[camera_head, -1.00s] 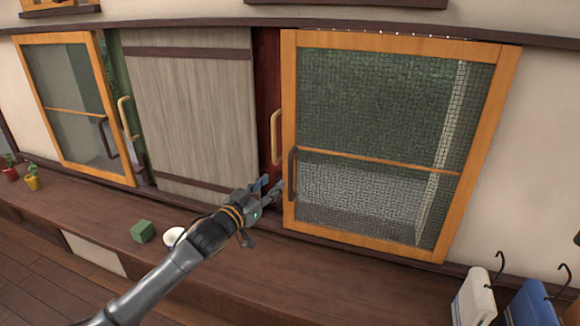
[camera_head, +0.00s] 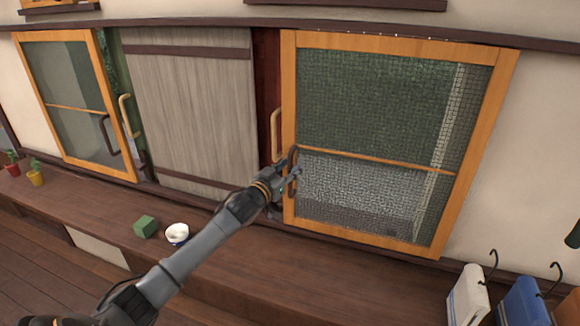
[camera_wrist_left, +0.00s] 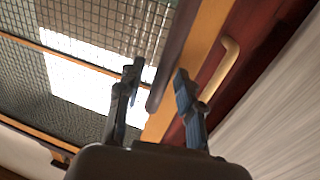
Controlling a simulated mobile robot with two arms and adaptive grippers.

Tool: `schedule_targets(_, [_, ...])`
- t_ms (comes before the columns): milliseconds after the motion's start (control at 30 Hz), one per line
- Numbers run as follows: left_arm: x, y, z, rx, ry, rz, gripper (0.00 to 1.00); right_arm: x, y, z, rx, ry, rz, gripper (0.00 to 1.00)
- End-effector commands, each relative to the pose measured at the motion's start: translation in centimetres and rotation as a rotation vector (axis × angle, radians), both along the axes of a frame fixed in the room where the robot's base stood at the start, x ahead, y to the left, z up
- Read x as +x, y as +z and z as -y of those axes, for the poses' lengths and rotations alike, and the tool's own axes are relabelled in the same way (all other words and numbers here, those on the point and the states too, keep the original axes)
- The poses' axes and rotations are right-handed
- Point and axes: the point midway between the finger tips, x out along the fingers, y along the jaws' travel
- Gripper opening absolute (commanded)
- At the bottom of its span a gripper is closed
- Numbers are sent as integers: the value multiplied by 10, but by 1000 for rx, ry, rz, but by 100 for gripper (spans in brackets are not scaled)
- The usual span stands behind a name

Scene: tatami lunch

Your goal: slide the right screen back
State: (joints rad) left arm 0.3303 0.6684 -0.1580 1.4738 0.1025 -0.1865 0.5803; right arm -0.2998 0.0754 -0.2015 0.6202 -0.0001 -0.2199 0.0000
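The right screen (camera_head: 380,165) is an orange wooden frame with dark mesh, standing at the right of the wall opening. A dark bar handle (camera_head: 292,168) is on its left stile; it also shows in the left wrist view (camera_wrist_left: 172,58). My left gripper (camera_head: 290,178) is at the lower part of this handle. In the left wrist view its two fingers (camera_wrist_left: 158,85) are spread, with the lower end of the dark handle between them and a gap to each finger. My right gripper is not in view.
A tan handle (camera_head: 276,135) stands just left of the screen, by a grey wooden panel (camera_head: 195,105). Another screen (camera_head: 70,105) is at the left.

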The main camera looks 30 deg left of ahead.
Motion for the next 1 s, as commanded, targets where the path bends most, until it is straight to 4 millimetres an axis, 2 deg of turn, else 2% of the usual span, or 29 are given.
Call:
schedule_targets(67, [0, 0, 0, 0, 0, 0, 34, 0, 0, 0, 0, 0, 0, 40])
schedule_targets(233, [0, 0, 0, -1, 0, 0, 0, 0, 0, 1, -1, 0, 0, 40])
schedule_targets(533, [0, 0, 1, -1, 0, 0, 0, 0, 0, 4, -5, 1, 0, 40])
schedule_targets(667, [1, -1, 8, -3, -2, 0, 0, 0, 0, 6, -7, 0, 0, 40])
schedule_targets(767, [4, -2, 21, -6, -5, -1, 0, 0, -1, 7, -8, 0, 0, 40])
schedule_targets(867, [9, -2, 43, -9, -8, 1, 0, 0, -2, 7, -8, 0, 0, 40])
schedule_targets(1000, [18, -3, 80, -13, -8, 0, 0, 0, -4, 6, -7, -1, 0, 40])
